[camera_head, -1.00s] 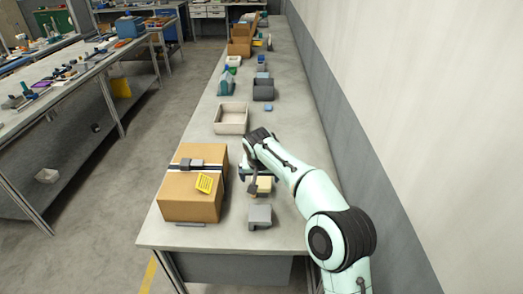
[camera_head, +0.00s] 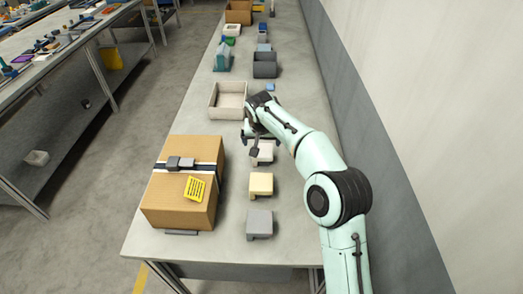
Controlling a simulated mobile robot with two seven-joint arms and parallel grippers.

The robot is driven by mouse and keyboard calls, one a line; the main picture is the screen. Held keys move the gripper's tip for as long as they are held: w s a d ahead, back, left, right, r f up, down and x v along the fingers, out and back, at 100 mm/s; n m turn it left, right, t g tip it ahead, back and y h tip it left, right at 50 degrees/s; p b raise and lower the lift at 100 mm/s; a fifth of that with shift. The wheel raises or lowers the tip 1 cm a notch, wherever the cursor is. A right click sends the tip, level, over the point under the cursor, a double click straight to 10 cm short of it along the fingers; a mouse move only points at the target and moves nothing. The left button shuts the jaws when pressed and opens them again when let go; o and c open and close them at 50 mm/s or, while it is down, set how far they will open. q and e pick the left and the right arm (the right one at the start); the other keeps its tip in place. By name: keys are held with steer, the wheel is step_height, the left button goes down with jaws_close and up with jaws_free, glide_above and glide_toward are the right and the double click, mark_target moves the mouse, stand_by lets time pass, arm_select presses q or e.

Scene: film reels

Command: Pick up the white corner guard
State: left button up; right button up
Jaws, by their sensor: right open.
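The white corner guard (camera_head: 266,153) lies on the bench, the farthest of three similar blocky pieces in a row to the right of the cardboard box. My right gripper (camera_head: 255,146) is over its far left part and hides some of it. The gripper is open, and I cannot tell whether its fingers touch the guard. My left gripper is not in view.
A cream corner guard (camera_head: 261,184) and a grey one (camera_head: 259,223) stand nearer on the bench. A taped cardboard box (camera_head: 180,205) is to the left. An empty beige tray (camera_head: 213,103) is beyond the gripper. A wall runs along the right.

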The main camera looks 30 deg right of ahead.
mark_target(263, 149)
steer(key=x, duration=0.6)
steer(key=shift+f+b, duration=0.1)
steer(key=shift+b, duration=0.25)
steer(key=x, duration=0.5)
steer(key=shift+w+d+f+p, duration=0.15)
steer(key=shift+w+d+p, duration=0.2)
steer(key=shift+w+p, duration=0.05)
steer(key=c, duration=0.9)
steer(key=shift+o, duration=0.2)
